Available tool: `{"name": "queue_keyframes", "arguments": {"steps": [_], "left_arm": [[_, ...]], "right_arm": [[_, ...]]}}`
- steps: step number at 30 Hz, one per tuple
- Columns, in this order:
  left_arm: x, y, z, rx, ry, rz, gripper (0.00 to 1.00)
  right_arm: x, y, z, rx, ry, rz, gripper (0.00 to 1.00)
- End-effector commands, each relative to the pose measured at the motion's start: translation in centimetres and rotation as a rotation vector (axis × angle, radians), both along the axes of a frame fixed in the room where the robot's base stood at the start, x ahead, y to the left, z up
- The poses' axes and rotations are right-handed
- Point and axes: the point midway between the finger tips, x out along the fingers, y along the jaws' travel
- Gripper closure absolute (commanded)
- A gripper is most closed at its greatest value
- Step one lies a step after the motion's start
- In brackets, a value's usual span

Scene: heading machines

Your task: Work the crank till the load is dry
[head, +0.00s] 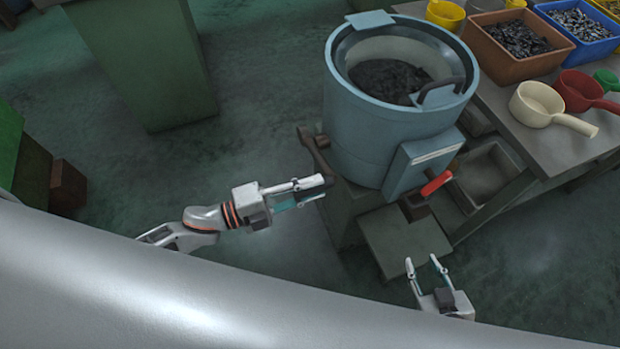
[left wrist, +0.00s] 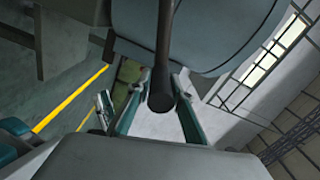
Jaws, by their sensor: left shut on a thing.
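A blue-grey drum machine (head: 385,140) stands upright with its top open, and a dark load (head: 388,80) lies inside. Whether the load is wet or dry cannot be told. The crank (head: 313,152) is a dark bar on the drum's left side. My left gripper (head: 322,188) is shut on the crank's handle; in the left wrist view the dark round grip (left wrist: 162,98) stands between its fingers. In the head view the grip itself is hidden by the fingers. My right gripper (head: 421,261) is open and empty, below and right of the drum, apart from everything.
A red-handled lever (head: 437,183) sticks out at the drum's front right. A bench (head: 560,150) on the right holds a cream scoop (head: 537,104), a red scoop (head: 580,90) and a brown bin (head: 515,62) of dark parts. A green block (head: 145,65) stands behind left. The floor between is clear.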

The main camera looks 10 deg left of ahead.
Motion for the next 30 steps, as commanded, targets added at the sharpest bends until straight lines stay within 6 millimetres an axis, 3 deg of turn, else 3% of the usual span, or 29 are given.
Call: {"name": "queue_keyframes", "arguments": {"steps": [17, 18, 20, 30], "left_arm": [[-0.14, -0.01, -0.81, 0.001, 0.007, 0.003, 1.00], [-0.14, -0.01, -0.81, 0.001, 0.007, 0.003, 0.77], [-0.13, -0.01, -0.80, 0.001, 0.007, 0.003, 0.63], [-0.16, 0.02, -0.70, 0.000, 0.005, 0.002, 0.63]], "right_arm": [[-0.57, 0.13, -0.66, -0.002, 0.013, 0.004, 0.68], [-0.59, 0.14, -0.68, -0.003, 0.014, 0.004, 0.68], [-0.62, 0.15, -0.70, -0.002, 0.014, 0.005, 0.68], [-0.95, 0.17, -0.97, -0.003, 0.022, 0.007, 0.68]]}}
